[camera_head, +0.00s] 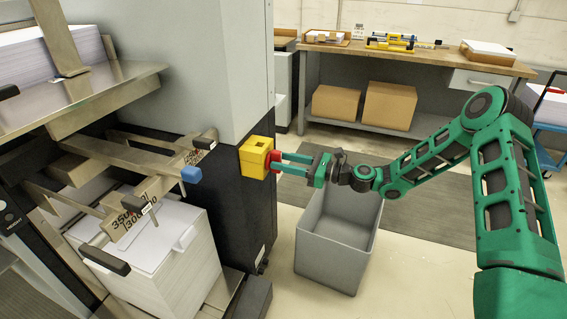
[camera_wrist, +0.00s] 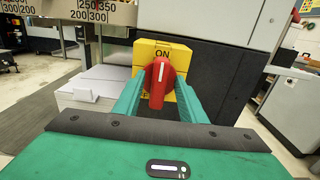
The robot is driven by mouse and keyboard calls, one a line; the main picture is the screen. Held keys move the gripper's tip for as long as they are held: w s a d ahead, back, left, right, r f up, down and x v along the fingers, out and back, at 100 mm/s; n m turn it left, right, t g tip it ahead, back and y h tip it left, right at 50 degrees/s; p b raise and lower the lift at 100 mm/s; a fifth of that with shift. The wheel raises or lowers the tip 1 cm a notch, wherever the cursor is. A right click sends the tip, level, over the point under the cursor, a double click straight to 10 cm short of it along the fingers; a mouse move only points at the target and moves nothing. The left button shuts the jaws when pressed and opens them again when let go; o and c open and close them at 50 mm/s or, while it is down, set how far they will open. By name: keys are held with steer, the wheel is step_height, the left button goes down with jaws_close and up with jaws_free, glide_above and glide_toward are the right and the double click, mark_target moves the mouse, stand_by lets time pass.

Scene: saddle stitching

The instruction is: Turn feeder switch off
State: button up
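The feeder switch is a yellow box (camera_head: 255,156) with a red knob (camera_head: 273,159) on the side of the grey and black machine. In the wrist view the red knob (camera_wrist: 159,84) stands about upright. Its white line points up toward the "ON" label on the yellow box (camera_wrist: 150,50). My gripper (camera_head: 279,162) reaches the switch from the right in the head view. In the wrist view, my gripper (camera_wrist: 160,88) has its two green fingers apart, one on each side of the knob. Small gaps seem to show between fingers and knob.
A grey bin (camera_head: 335,245) stands on the floor below my gripper. Paper stacks (camera_head: 165,250) and metal feeder rails with a blue knob (camera_head: 191,174) are left of the switch. A workbench (camera_head: 430,62) with cardboard boxes stands at the back.

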steer(key=shift+a, duration=0.2)
jaws_close()
